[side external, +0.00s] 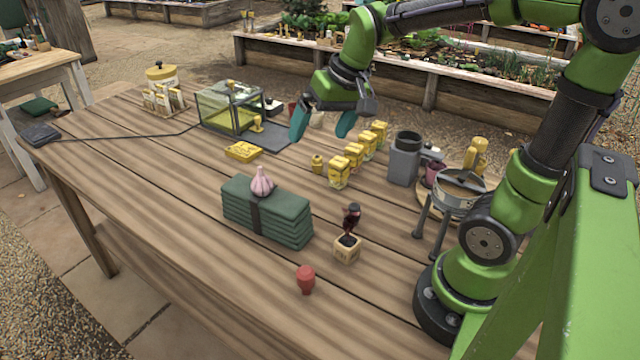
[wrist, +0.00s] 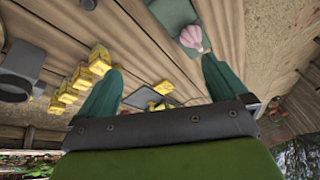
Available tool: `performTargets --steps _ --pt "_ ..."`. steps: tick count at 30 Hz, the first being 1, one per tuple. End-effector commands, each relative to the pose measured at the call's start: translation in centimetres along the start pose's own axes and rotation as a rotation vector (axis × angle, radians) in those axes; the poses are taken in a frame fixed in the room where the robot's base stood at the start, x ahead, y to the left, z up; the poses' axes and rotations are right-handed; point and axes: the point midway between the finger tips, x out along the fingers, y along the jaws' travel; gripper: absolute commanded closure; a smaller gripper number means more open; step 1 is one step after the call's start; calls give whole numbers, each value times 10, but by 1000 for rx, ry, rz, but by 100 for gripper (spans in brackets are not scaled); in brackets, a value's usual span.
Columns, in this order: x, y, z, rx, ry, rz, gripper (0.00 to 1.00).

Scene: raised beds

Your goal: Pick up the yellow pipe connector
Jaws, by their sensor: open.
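A small yellow fitting (side external: 317,163), which looks like the pipe connector, stands on the wooden table beside the row of yellow boxes in the side view. I cannot make it out in the wrist view; a finger may hide it. My gripper (side external: 322,128) is open and empty, above the table and apart from the fitting, which lies lower and nearer the camera.
Several yellow boxes (side external: 339,172) stand right of the fitting, with a grey mug (side external: 404,160) beyond. A flat yellow block (side external: 243,151) and a glass case (side external: 230,108) are left. The table's front left is clear.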

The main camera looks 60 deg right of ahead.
Motion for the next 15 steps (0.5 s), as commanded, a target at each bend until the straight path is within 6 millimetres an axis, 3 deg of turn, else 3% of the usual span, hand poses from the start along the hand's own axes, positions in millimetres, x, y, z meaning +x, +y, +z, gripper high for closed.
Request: performTargets --steps 1,6,9,12,15 --pt "-8 -7 22 0 31 -30 0" --pt "-20 -19 79 -12 108 -113 0" --pt "-26 -23 100 -45 137 -148 0" --pt "-33 -26 107 -72 165 -172 2" --pt "-40 -30 108 -86 185 -186 17"
